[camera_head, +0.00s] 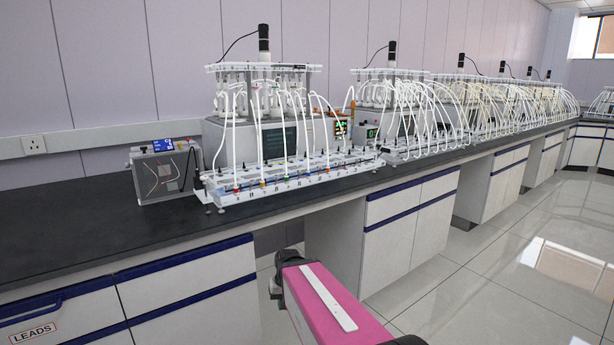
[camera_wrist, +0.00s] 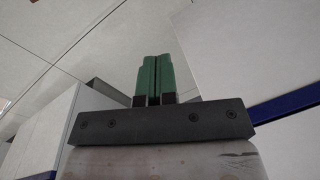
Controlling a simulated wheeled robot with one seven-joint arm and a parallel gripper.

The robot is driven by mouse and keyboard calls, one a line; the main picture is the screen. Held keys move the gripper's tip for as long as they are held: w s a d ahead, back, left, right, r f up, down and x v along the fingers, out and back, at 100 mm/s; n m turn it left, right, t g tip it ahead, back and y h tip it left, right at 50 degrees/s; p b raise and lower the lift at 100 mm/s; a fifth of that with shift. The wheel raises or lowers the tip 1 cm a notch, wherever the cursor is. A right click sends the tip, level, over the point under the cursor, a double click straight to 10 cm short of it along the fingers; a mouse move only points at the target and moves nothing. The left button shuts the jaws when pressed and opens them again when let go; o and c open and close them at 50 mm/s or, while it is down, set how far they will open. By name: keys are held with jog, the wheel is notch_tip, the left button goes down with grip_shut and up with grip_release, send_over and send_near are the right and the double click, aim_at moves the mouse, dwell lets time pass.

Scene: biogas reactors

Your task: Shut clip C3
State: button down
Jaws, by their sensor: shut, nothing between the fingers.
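The row of small coloured clips (camera_head: 265,184) sits along the white rail (camera_head: 235,196) at the front of the nearest reactor unit (camera_head: 262,125) on the bench. White tubes rise from the rail. The clips are too small to read labels, so I cannot tell which is C3 or whether it is open or shut. My gripper (camera_wrist: 154,78) shows in the wrist view with its two green fingers together and nothing between them. It is away from the clips, with floor and cabinet fronts behind it. My pink arm is low in front of the bench in the head view.
The dark bench top (camera_head: 90,215) is clear at the left. A grey box with a blue display (camera_head: 165,172) stands left of the nearest unit. More reactor units (camera_head: 405,110) line the bench to the right. White cabinets (camera_head: 190,290) with blue trim stand below; the floor (camera_head: 500,250) at right is free.

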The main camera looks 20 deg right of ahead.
aim_at(300, 173)
jog(key=w+d+r+m+t+y, duration=0.2)
jog(key=w+d+r+t+y, duration=0.15)
jog(key=w+d+r, duration=0.35)
jog(key=w+d+r+m+t+y, duration=0.25)
jog(key=w+r+y, duration=0.2)
jog(key=r, duration=0.35)
jog(key=d+r+m+t+y, duration=0.1)
jog(key=d+r+t+y, duration=0.4)
jog(key=d+r, duration=1.2)
notch_tip(300, 173, up, 2)
jog(key=shift+w+d+r+t+y, duration=0.15)
jog(key=shift+w+d+t+y, duration=0.25)
jog(key=shift+t, duration=0.5)
jog(key=shift+w+a, duration=0.1)
jog(key=shift+a, duration=0.05)
jog(key=x, duration=1.4)
